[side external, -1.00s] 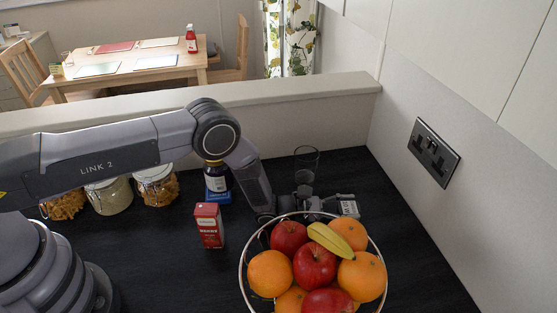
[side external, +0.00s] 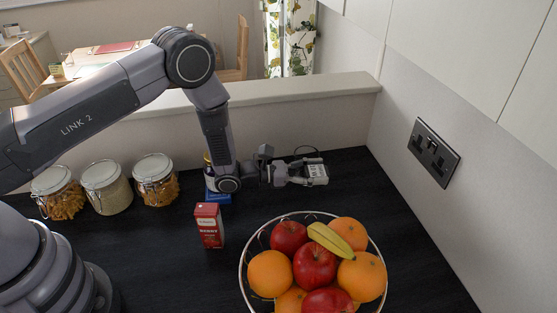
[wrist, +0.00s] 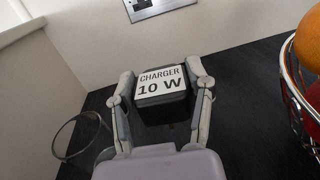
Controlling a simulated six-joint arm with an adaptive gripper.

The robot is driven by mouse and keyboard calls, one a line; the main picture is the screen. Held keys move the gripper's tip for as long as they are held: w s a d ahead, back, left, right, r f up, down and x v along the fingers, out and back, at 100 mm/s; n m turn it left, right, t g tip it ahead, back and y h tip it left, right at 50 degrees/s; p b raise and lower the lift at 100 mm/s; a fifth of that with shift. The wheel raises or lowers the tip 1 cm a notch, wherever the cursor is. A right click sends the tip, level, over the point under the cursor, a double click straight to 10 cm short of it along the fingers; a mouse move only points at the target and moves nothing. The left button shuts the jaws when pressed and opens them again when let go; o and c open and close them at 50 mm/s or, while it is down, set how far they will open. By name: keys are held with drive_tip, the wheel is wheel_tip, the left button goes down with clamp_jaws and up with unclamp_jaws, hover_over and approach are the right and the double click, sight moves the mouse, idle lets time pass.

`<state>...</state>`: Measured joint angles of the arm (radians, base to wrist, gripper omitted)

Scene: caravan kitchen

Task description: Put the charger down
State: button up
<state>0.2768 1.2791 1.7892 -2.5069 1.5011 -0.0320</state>
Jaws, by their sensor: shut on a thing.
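The charger (wrist: 161,84) is a small dark block with a white label reading "CHARGER 10 W". In the wrist view it sits between the two fingers of my gripper (wrist: 160,88), which is shut on it. In the side view my gripper (side external: 300,174) reaches to the right above the back of the dark worktop, with the charger (side external: 317,174) at its tip. The charger appears held above the worktop; the exact height is hard to tell.
A glass (wrist: 80,137) stands left of the gripper. The fruit bowl (side external: 247,262) stands in front, and a red carton (side external: 209,226) is to the left. Several jars (side external: 105,187) line the back left. A wall socket (side external: 433,153) is at right. The right worktop (side external: 405,240) is clear.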

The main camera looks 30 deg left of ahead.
drive_tip(key=s+a+n+t+y, duration=0.15)
drive_tip(key=s+a, duration=0.35)
drive_tip(key=a, duration=0.5)
wheel_tip(320, 180, down, 9)
drive_tip(key=shift+w+r, duration=0.1)
drive_tip(key=shift+f, duration=0.2)
drive_tip(key=o, duration=1.1)
drive_tip(key=shift+o, duration=0.2)
